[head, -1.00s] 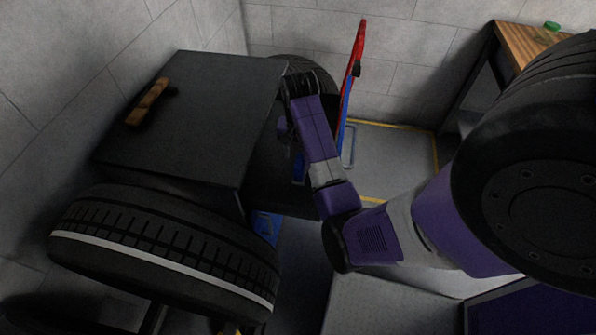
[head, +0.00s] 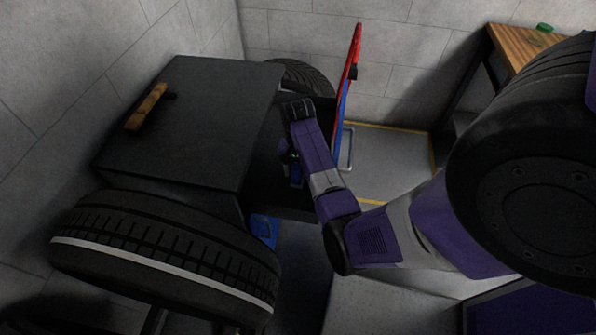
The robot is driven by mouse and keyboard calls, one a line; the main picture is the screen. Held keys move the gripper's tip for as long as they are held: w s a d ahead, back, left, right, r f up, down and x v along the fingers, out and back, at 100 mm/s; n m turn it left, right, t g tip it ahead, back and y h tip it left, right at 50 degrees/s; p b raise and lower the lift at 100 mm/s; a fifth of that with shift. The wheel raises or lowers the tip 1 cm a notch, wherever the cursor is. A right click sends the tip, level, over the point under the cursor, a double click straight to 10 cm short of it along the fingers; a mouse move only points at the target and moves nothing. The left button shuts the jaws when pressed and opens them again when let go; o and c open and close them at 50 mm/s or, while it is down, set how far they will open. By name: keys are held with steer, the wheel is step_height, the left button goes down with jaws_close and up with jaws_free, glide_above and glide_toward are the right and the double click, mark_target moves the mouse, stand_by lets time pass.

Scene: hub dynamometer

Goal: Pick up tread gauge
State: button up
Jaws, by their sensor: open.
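I cannot pick out the tread gauge for certain. A small blue thing (head: 297,173) shows in the dark recess beside the black cabinet, close to my gripper, and could be it, but it is too small and dark to tell. My gripper (head: 288,157) hangs below the bent end of my purple arm, over that recess. It is open. Its fingertips are dim and partly hidden by my arm, so contact with the blue thing cannot be told.
The black cabinet (head: 205,130) has a wooden-handled tool (head: 147,106) on top. A big tire (head: 165,250) stands in front, another tire (head: 305,75) behind. A wooden table (head: 530,45) carries a green object (head: 545,28).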

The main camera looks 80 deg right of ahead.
jaws_close()
